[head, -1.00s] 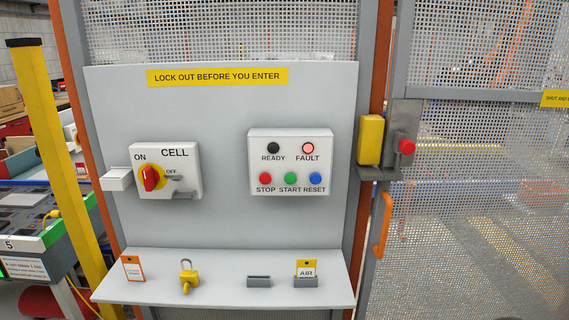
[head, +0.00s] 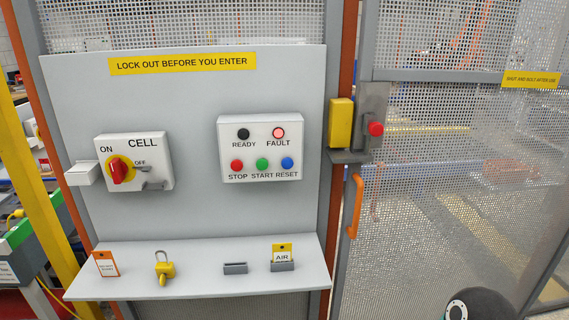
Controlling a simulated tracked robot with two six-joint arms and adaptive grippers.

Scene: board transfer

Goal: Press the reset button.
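The blue reset button (head: 287,163) is at the right end of the lower row on a white control box (head: 260,148), above the word RESET. The red stop button (head: 237,165) and the green start button (head: 262,164) sit to its left. Above them the FAULT lamp (head: 278,132) looks lit pale red and the READY lamp (head: 243,134) is dark. Nothing covers the box. Neither gripper is in view; a dark rounded part, perhaps of my own arm, shows at the bottom right edge.
A rotary CELL switch (head: 120,170) is at the left of the panel. Below, a shelf (head: 205,285) juts out with a yellow padlock (head: 164,268) and tags. To the right are a yellow gate latch (head: 341,123) and an orange handle (head: 355,206) on the mesh gate.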

